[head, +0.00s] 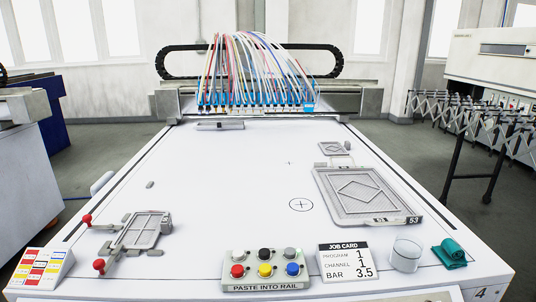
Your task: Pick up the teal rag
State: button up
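The teal rag (450,253) lies rolled or folded at the front right corner of the white machine table (240,190). My gripper is not in the head view.
A job card (345,262) and a block of coloured buttons (265,270) stand along the front edge. Grey framed plates (367,196) lie behind the rag. A clamp fixture (142,231) with red knobs is at left. A tube gantry (257,80) spans the back. The table's middle is clear.

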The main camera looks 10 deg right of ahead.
aim_at(450, 252)
jog(key=z, duration=0.4)
jog(key=l+z, duration=0.15)
jog(key=z, duration=0.2)
jog(key=l+z, duration=0.1)
jog(key=z, duration=0.3)
jog(key=u, duration=1.15)
jog(key=z, duration=1.15)
jog(key=l+u, duration=0.5)
jog(key=l, duration=1.35)
